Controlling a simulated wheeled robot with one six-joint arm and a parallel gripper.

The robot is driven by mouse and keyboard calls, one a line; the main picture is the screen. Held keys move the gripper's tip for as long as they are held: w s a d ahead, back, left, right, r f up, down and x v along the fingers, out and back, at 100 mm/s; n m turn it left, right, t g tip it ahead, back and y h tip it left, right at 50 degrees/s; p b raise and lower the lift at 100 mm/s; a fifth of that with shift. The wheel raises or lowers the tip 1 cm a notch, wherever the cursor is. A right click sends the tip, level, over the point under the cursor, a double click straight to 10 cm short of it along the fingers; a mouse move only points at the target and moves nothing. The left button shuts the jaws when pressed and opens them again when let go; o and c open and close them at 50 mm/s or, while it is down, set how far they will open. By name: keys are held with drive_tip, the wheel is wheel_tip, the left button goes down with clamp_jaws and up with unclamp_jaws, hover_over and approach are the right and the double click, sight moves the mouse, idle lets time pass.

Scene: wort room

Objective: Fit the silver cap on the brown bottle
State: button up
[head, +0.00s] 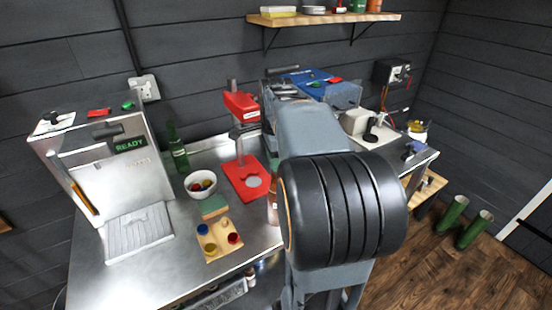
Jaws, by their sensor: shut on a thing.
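A narrow brown strip (273,190), which may be part of the brown bottle, shows at the left edge of my arm; the rest is hidden. A tan block (214,250) on the steel table carries blue, red and yellow caps. I cannot make out a silver cap for certain. My own arm, with its big black ribbed joint, fills the middle of the view. My gripper is hidden behind it, so what it holds does not show.
A red press (245,184) stands left of my arm. A white bowl (201,185) of coloured caps and a green bottle (177,150) stand further left, near a steel machine (100,150) reading READY. Bare tabletop (150,265) lies at the front left.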

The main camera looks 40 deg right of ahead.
drive_tip(key=shift+f, duration=0.75)
idle(1.8)
drive_tip(key=o, duration=1.5)
drive_tip(key=shift+r, duration=0.15)
drive_tip(key=shift+r+p, duration=2.85)
drive_tip(key=shift+r, duration=0.55)
